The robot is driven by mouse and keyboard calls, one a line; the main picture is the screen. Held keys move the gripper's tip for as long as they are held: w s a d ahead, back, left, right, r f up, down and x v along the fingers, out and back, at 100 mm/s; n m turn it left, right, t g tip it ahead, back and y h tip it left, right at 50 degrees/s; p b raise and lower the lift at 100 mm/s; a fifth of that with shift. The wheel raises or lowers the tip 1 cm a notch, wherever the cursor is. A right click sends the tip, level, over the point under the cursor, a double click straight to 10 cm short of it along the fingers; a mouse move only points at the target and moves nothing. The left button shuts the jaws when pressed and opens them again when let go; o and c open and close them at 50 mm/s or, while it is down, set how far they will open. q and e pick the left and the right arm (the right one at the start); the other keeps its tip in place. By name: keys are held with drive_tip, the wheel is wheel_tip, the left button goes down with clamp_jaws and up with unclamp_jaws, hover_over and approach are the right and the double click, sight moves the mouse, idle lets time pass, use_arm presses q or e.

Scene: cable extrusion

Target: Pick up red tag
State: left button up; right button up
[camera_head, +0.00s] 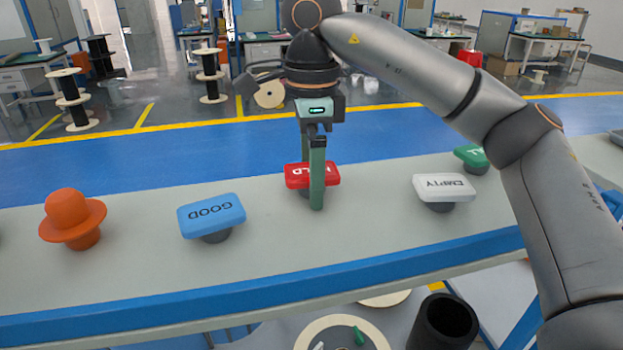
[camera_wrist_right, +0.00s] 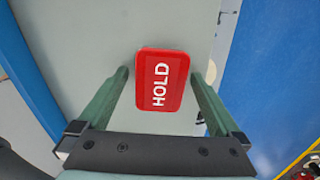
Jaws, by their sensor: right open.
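The red tag (camera_head: 326,175) stands on the grey table top, partly hidden behind a green finger of my right gripper (camera_head: 313,180) in the head view. In the right wrist view the red tag (camera_wrist_right: 161,80) shows the word HOLD and lies between the two green fingertips of my right gripper (camera_wrist_right: 160,78). The fingers are open, one on each side of the tag, with a gap visible on both sides. My left gripper is in neither view.
A blue GOOD tag (camera_head: 211,215) and an orange hat-shaped piece (camera_head: 73,217) stand to the left. A white EMPTY tag (camera_head: 444,187) and a green tag (camera_head: 472,157) stand to the right. The table (camera_head: 130,275) has a blue front edge. Spools and a black cylinder (camera_head: 443,322) are below.

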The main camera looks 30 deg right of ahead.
drive_tip(key=shift+c, duration=0.2)
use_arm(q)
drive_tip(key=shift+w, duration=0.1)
use_arm(e)
drive_tip(key=c, duration=1.3)
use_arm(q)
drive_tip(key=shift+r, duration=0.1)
use_arm(e)
drive_tip(key=shift+c, duration=0.2)
drive_tip(key=shift+r, duration=0.6)
wheel_tip(320, 180, up, 3)
drive_tip(key=shift+a+f+p, duration=0.1)
drive_tip(key=shift+a+p, duration=0.05)
drive_tip(key=shift+p, duration=0.5)
use_arm(q)
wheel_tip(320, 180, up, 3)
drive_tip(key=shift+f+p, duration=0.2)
drive_tip(key=shift+p, duration=0.5)
use_arm(e)
drive_tip(key=s+a+r, duration=0.3)
drive_tip(key=a+r, duration=0.6)
drive_tip(key=a, duration=0.4)
drive_tip(key=shift+s, duration=0.4)
